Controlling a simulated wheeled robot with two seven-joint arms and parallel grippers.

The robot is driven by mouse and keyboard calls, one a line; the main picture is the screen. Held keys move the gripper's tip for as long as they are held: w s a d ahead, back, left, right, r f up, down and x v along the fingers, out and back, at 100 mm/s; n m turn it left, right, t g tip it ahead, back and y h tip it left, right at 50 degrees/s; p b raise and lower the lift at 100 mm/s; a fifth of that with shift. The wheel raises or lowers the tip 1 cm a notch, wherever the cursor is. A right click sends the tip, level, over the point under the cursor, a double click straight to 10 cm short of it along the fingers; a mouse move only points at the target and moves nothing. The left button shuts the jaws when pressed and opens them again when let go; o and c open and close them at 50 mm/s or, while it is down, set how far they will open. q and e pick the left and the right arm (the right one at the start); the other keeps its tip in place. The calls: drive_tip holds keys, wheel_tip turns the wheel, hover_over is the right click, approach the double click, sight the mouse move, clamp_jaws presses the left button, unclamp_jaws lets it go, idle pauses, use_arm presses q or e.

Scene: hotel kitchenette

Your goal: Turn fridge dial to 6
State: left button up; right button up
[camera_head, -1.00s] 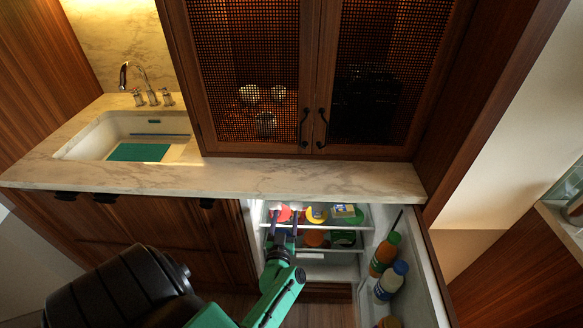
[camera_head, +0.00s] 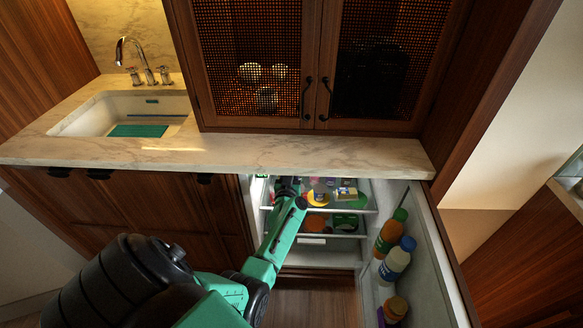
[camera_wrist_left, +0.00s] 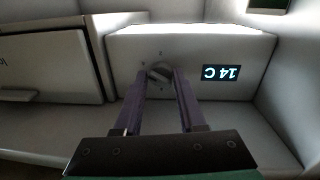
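The fridge dial (camera_wrist_left: 160,72) is a small round knob with faint marks around it, on a pale panel in the left wrist view. A lit display (camera_wrist_left: 221,73) beside it reads "14 C" upside down. My left gripper (camera_wrist_left: 161,76) has its two fingers apart, tips either side of the dial. I cannot tell whether they touch it, nor the dial's setting. In the head view my left gripper (camera_head: 288,184) reaches into the top of the open fridge (camera_head: 362,190), and the dial is hidden. My right gripper is not in view.
The fridge door (camera_head: 437,250) stands open on the right, holding several bottles (camera_head: 392,234). Food items (camera_head: 318,198) sit on shelves close to my left arm. The marble countertop (camera_head: 300,150) overhangs the fridge. A pale box-like compartment (camera_wrist_left: 50,70) lies left of the dial.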

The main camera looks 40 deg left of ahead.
use_arm(q)
clamp_jaws()
drive_tip(key=shift+n, duration=0.6)
drive_tip(key=n+b, duration=0.3)
drive_tip(key=n, duration=0.7)
drive_tip(key=shift+f+n+y, duration=0.15)
drive_tip(key=shift+n+y, duration=0.25)
idle(0.4)
drive_tip(key=o, duration=0.8)
unclamp_jaws()
drive_tip(key=shift+s, duration=0.1)
